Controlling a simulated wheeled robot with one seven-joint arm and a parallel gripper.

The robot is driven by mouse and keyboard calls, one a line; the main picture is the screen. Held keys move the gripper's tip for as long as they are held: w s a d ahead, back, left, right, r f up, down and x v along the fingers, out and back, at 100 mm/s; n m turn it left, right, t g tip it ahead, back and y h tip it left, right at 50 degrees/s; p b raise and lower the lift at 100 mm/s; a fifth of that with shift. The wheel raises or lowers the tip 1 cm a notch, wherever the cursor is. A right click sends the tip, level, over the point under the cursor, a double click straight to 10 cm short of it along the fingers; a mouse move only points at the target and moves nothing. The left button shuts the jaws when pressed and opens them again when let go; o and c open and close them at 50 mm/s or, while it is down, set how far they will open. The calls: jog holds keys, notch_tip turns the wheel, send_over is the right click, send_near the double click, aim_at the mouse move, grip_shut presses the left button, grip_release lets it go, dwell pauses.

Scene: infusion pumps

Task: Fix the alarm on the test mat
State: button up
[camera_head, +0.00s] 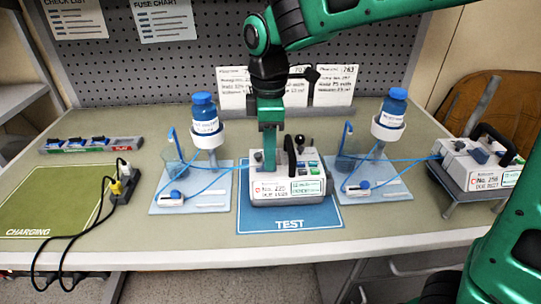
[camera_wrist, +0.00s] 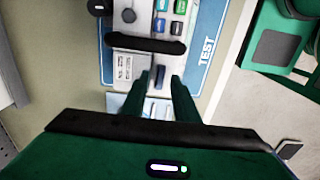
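The blue test mat (camera_head: 290,226) lies at the middle of the bench's front. A white and grey infusion pump labelled No. 225 (camera_head: 290,190) stands on it, with a black handle, coloured buttons and a small green-lit screen. Its top shows in the wrist view (camera_wrist: 133,68), with the handle, a dark knob (camera_wrist: 128,16) and a small dark blue part (camera_wrist: 160,77). My gripper (camera_wrist: 159,84) is open and points down over the pump. Its fingers are on either side of the dark blue part, with gaps showing. Whether they touch the pump is unclear.
Stands with blue bottles (camera_head: 205,115) (camera_head: 394,108) and blue tubes flank the pump. Another pump (camera_head: 478,165) sits at right. At left are a green charging mat (camera_head: 50,208), a power strip (camera_head: 122,185) with black cables, and a tray of coloured sections (camera_head: 90,146).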

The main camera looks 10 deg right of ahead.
jog(key=shift+f, duration=0.75)
jog(key=shift+c, duration=0.6)
grip_shut()
jog(key=shift+d, duration=0.25)
jog(key=shift+a, duration=0.2)
